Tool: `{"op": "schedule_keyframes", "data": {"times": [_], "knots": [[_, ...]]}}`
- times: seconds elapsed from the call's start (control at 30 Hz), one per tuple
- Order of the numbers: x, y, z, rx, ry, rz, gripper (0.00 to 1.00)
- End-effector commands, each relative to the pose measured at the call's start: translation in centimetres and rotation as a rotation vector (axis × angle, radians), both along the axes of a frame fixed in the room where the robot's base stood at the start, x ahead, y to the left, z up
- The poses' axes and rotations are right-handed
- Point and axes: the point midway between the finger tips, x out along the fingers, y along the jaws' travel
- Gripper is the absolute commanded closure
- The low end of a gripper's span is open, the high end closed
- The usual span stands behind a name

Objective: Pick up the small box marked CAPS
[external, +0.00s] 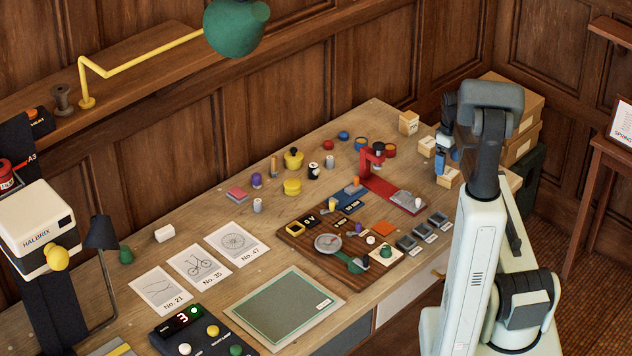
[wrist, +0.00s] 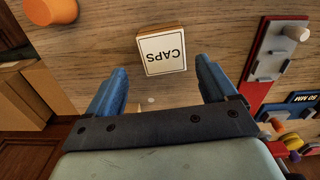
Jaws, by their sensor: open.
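The small box marked CAPS (wrist: 162,50) is pale wood with a white, dark-bordered label, and its lettering appears upside down in the wrist view. It rests on the wooden bench. My gripper (wrist: 160,72) is open, with its two blue fingers apart and nothing held. The box shows between and just beyond the fingertips, with a gap on each side. In the external view my gripper (external: 441,160) hangs over the bench's far right end, among several small pale boxes. I cannot tell there which one is marked CAPS.
A red stand (external: 378,182) is left of my gripper in the external view, and its base (wrist: 262,55) is right of the fingers in the wrist view. An orange round object (wrist: 50,10) is at upper left. Cardboard cartons (external: 520,125) stand beyond the bench end.

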Motion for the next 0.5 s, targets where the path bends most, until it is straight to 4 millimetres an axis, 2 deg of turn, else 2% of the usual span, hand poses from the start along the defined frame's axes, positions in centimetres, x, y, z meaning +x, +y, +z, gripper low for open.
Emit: {"op": "schedule_keyframes", "data": {"times": [0.3, 0.5], "knots": [[-0.5, 0.3, -3.7, 0.0, 0.003, 0.0, 0.15], [-0.5, 0.3, -4.4, 0.0, 0.0, 0.0, 0.15]]}}
